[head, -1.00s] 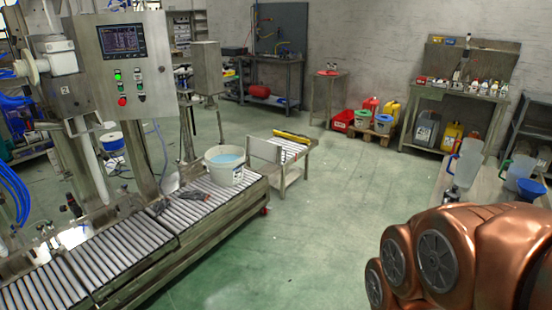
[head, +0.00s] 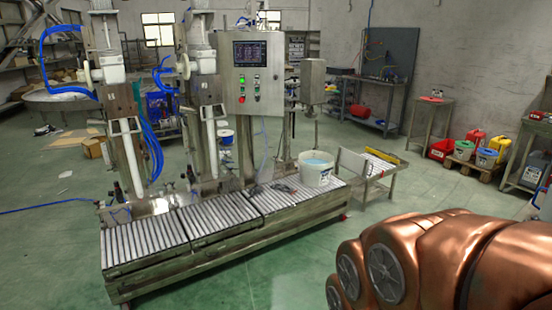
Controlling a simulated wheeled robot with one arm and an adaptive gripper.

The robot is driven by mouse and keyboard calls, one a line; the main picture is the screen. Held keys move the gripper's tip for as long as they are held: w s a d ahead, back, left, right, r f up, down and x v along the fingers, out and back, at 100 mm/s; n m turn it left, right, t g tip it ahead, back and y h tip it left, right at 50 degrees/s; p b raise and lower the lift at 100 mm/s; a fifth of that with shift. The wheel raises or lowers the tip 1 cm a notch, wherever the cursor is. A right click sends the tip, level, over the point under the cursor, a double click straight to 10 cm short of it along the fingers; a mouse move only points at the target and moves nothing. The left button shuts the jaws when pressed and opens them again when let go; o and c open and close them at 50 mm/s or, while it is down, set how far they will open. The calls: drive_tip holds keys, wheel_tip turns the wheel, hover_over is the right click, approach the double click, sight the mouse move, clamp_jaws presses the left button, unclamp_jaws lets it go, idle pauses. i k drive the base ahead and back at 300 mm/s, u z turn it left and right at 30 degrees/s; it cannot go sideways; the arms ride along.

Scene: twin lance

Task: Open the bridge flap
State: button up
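I cannot tell for sure which part is the bridge flap. An upright metal plate (head: 351,164) stands at the near end of a short roller table (head: 384,170), beside the end of the long roller conveyor (head: 125,246). A gap seems to lie between the conveyor and this plate. A white bucket with pale blue contents (head: 316,175) stands on the conveyor's far right end. My gripper is not in view; only copper-coloured parts of my own body show at the lower right.
A filling machine with a control panel (head: 251,71) and blue hoses stands behind the conveyor. A pallet with colored cans (head: 473,167) and a small side table (head: 431,116) are at the right. Green floor (head: 290,285) in front of the conveyor is clear.

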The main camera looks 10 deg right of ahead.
sight(355, 163)
drive_tip(key=z, duration=0.7)
drive_tip(key=i, duration=1.45)
drive_tip(key=z, duration=0.75)
drive_tip(key=i, duration=1.85)
drive_tip(key=u, duration=0.95)
drive_tip(key=i, duration=1.15)
drive_tip(key=u, duration=0.5)
